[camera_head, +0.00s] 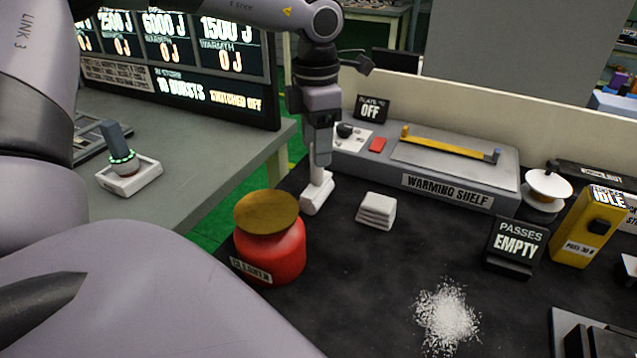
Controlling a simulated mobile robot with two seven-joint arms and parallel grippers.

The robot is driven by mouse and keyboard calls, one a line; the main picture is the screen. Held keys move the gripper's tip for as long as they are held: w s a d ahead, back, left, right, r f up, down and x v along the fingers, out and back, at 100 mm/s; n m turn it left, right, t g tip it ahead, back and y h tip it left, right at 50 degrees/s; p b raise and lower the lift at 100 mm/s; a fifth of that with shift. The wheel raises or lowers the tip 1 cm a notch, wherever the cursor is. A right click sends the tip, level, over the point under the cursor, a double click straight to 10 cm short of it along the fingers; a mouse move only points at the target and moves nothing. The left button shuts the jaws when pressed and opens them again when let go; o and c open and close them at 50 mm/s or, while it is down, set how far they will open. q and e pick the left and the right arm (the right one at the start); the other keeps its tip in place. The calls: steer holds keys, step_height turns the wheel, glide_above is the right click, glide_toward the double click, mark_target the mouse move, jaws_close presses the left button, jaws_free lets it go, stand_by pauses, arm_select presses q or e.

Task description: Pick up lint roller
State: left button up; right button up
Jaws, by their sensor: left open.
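A white upright piece with a wider white foot, which looks like the lint roller (317,196), stands on the dark worktop behind the red canister. Its upper part is hidden by my left gripper (321,158), which points straight down over it. The gripper is open, with its fingers at the top of the white piece. I cannot tell whether they touch it. A heap of white flakes (446,315) lies on the worktop at the front right. My right gripper is not in view.
A red canister with a brown lid (270,245) stands close in front. A folded white cloth stack (376,210) is to the right. The warming shelf (455,172), a PASSES EMPTY sign (515,245) and a yellow IDLE box (588,228) line the back and right. Middle worktop is clear.

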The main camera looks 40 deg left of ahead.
arm_select(q)
steer(key=shift+f, duration=1.6)
jaws_close()
steer(key=shift+w, duration=0.1)
steer(key=shift+r, duration=0.1)
step_height(320, 180, up, 20)
steer(key=shift+p, duration=0.4)
steer(key=c, duration=0.6)
jaws_free()
jaws_close()
